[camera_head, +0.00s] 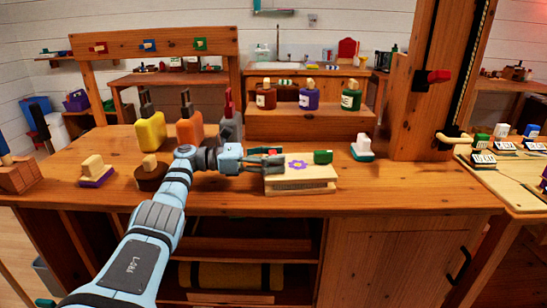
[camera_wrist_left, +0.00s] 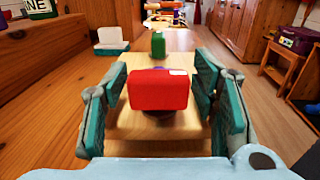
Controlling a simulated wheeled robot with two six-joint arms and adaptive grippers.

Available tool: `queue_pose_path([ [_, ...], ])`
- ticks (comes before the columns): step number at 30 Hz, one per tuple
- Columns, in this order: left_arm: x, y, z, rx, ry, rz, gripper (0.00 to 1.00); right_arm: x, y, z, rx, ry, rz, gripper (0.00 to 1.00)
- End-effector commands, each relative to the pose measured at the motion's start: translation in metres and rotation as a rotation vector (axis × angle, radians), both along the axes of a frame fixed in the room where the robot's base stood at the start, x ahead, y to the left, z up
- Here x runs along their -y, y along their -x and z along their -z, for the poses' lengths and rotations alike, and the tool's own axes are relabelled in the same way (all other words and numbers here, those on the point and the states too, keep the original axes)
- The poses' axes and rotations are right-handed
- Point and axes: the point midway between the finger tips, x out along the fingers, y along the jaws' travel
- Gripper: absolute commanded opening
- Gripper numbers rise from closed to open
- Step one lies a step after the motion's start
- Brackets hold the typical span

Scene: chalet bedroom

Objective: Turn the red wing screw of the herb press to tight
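The herb press (camera_head: 300,186) is a pale wooden block with a purple flower on top, near the front of the workbench. In the head view my gripper mostly hides this screw. A green wing screw (camera_head: 323,157) stands at the press's other end; it also shows in the left wrist view (camera_wrist_left: 158,44). My left gripper (camera_head: 268,160) is open, its fingers (camera_wrist_left: 158,100) on either side of the red wing, apparently not pressing it. My right gripper is out of view.
A round dark block (camera_head: 152,174) and a purple block (camera_head: 95,172) stand left of my arm. Yellow (camera_head: 150,134), orange and grey pieces stand behind it. A white-topped green block (camera_head: 362,149) is right of the press. The bench front right is clear.

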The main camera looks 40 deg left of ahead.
Motion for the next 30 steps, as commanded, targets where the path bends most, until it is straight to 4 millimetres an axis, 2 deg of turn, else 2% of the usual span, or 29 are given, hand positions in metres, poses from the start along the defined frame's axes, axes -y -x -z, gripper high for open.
queue_pose_path([
  [11,-0.001,0.0,-0.007,0.005,0.0,-0.003,0.62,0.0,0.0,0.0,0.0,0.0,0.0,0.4],
  [14,-0.001,0.0,-0.024,0.008,-0.002,-0.002,0.62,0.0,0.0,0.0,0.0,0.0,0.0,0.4],
  [21,-0.001,-0.001,-0.084,0.008,0.0,-0.002,0.62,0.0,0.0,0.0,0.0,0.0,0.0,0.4],
  [25,-0.001,-0.001,-0.099,0.004,0.0,-0.001,0.62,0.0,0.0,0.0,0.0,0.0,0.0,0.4],
  [30,-0.001,-0.001,-0.101,0.001,0.0,-0.002,0.62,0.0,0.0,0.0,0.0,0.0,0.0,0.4],
])
